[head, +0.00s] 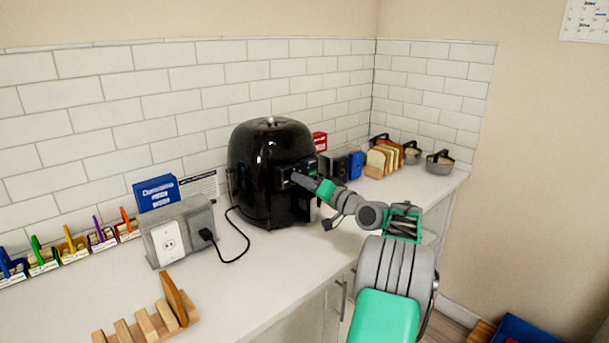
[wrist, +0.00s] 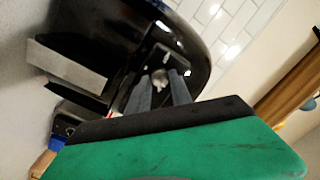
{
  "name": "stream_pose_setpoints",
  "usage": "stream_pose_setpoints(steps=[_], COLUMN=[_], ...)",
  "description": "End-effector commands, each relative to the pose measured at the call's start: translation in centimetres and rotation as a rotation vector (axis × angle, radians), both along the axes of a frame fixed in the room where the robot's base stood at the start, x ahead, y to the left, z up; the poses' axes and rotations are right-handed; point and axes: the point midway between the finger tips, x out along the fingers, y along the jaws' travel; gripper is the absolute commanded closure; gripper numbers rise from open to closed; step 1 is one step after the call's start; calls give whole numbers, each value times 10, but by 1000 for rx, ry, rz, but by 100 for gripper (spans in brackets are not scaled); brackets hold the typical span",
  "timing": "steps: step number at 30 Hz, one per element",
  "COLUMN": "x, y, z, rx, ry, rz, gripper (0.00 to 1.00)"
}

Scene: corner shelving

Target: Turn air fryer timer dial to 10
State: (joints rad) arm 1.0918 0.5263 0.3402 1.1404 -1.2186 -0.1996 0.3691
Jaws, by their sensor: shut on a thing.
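The black air fryer (head: 262,170) stands on the white counter against the tiled wall. In the wrist view its glossy black body (wrist: 192,38) fills the upper middle, tilted in the picture. My gripper (head: 297,178) is at the front of the air fryer.
A grey outlet box (head: 178,232) with a plugged black cord and a blue box (head: 156,193) stand left of the fryer. Bread slices (head: 382,159) and metal pots (head: 439,163) stand to the right. A wooden rack (head: 150,318) lies at the front left.

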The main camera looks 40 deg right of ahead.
Motion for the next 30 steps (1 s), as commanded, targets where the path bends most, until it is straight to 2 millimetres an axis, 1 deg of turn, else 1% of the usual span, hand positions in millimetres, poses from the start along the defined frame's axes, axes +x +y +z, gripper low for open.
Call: stream_pose_setpoints(steps=[1, 6, 15, 22, 30], x=[0, 0, 0, 0, 0], y=[1, 1, 1, 2, 2], z=[4, 3, 1, 0, -1], rx=[44, 192, 382, 450, 468], ry=[2, 4, 9, 11, 12], rz=[2, 2, 2, 3, 3], gripper=[100, 100, 100, 100, 100])
